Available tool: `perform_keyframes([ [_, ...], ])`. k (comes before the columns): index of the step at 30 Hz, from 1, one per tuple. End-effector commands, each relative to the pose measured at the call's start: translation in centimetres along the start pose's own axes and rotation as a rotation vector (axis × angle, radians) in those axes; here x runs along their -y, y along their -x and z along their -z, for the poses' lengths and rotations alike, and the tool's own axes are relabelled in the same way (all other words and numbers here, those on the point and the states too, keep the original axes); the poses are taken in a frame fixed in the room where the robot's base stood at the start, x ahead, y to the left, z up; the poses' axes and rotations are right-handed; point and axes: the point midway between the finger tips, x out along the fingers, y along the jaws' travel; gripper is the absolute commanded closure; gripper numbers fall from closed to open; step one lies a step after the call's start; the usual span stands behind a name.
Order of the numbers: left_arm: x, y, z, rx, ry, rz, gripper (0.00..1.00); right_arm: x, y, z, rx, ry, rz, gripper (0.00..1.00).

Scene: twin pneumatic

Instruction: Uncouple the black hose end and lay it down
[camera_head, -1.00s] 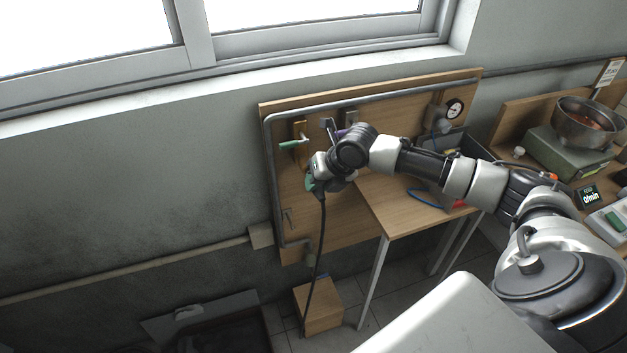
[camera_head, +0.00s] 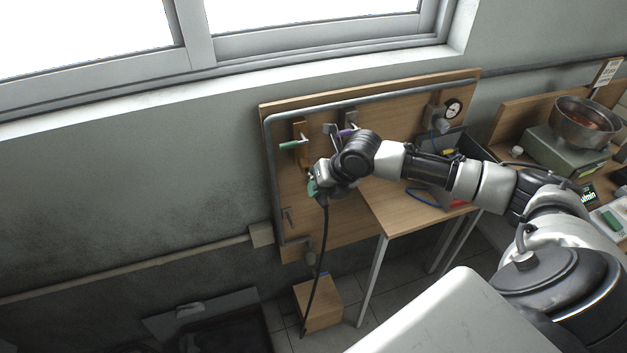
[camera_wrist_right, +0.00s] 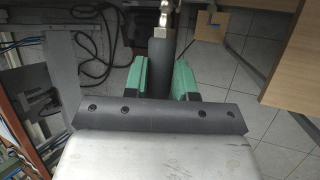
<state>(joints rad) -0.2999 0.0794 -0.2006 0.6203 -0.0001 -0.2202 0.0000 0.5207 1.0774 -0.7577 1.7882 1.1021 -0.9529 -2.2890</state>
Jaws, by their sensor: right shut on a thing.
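My right gripper (camera_head: 315,190) is in front of the wooden wall board, at its lower left part. In the right wrist view its two green fingers (camera_wrist_right: 160,82) are shut on the dark grey grip of the black hose end (camera_wrist_right: 158,52). A metal fitting (camera_wrist_right: 163,14) shows beyond the grip, at the top edge of that view. Whether it touches a coupling cannot be told. The black hose (camera_head: 324,245) hangs from the gripper down towards the floor. My left gripper is not in view.
The wooden board (camera_head: 390,100) carries a green-handled valve (camera_head: 290,145), a grey pipe and a gauge (camera_head: 453,110). A small wooden table (camera_head: 400,217) stands right of the gripper. A wooden box (camera_head: 322,307) is on the floor near the hose.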

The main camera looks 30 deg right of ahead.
Motion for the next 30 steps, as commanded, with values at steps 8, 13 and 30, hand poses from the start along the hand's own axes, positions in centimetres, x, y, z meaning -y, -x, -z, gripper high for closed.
perform_keyframes([
  [8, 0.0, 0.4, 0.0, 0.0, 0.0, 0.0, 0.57, 0.0, 0.3, 0.5, 0.0, 0.001, -0.001, 1.0],
  [13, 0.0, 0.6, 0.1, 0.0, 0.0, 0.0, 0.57, 0.0, 0.4, 0.8, 0.0, 0.001, -0.001, 1.0],
  [30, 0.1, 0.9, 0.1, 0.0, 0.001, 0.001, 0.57, 0.0, 0.7, 1.2, 0.0, 0.001, 0.0, 1.0],
])
